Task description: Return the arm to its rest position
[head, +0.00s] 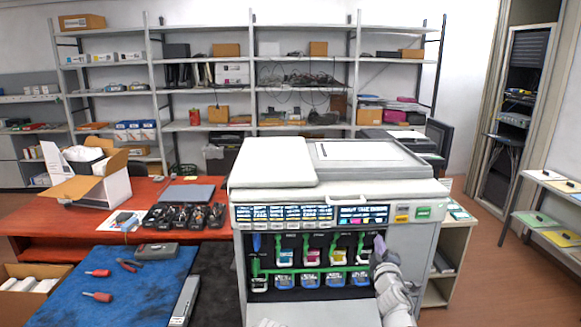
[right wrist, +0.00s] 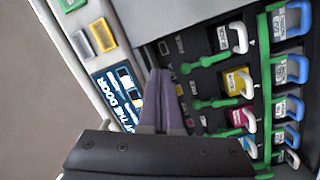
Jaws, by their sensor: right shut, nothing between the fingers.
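My right gripper (head: 379,246) is at the right end of the open printer's (head: 270,165) cartridge bay, its purple fingers shut and empty. In the right wrist view the shut fingers (right wrist: 158,85) point toward the bay, with no cartridge between them. Toner cartridges with white handles sit in the upper row: black (right wrist: 222,38), yellow (right wrist: 236,82), magenta (right wrist: 238,117) and, partly hidden, cyan (right wrist: 248,147). Green levers lie beside them. Several blue-handled units (right wrist: 290,70) fill the row below. My left gripper is out of view.
The printer's front door (head: 310,310) hangs open below the bay. A blue mat (head: 130,280) with red-handled tools (head: 98,296) lies at left. A red table (head: 150,190) holds an open box (head: 85,180). Open floor (head: 500,285) lies to the right.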

